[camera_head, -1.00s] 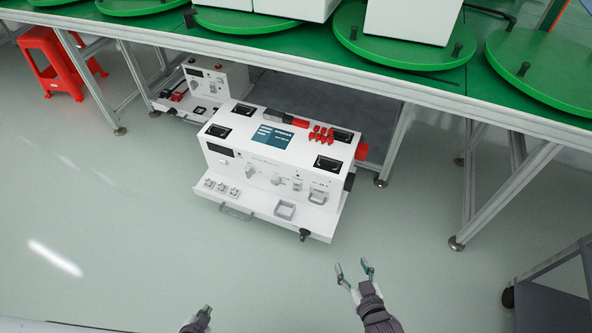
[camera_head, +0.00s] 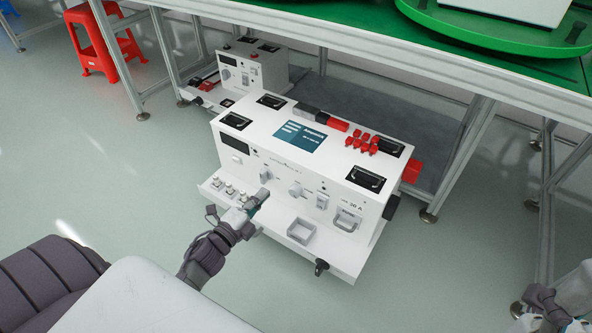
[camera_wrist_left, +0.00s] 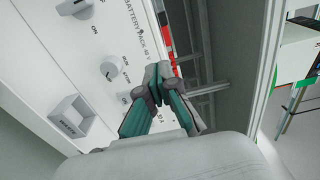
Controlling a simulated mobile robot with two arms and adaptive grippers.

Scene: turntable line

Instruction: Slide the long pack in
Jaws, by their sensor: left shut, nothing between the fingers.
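The long pack (camera_head: 300,160) is a long white box with dark handles, a blue label and red blocks on top. Knobs, a front ledge and a square handle show on its front. It stands partly out from under the table line. My left gripper (camera_head: 258,198) is shut and empty at the left half of the front panel; contact cannot be told. The left wrist view shows its closed fingers (camera_wrist_left: 155,88) before the front panel (camera_wrist_left: 70,50), lettered "BATTERY PACK 48 V". My right gripper (camera_head: 535,302) is at the bottom right edge, its fingers unclear.
A smaller white unit (camera_head: 252,70) stands behind at the left. A grey bay floor (camera_head: 390,115) lies behind the pack. Metal table legs (camera_head: 465,155) stand to its right. A red stool (camera_head: 100,40) is at the far left. The floor in front is clear.

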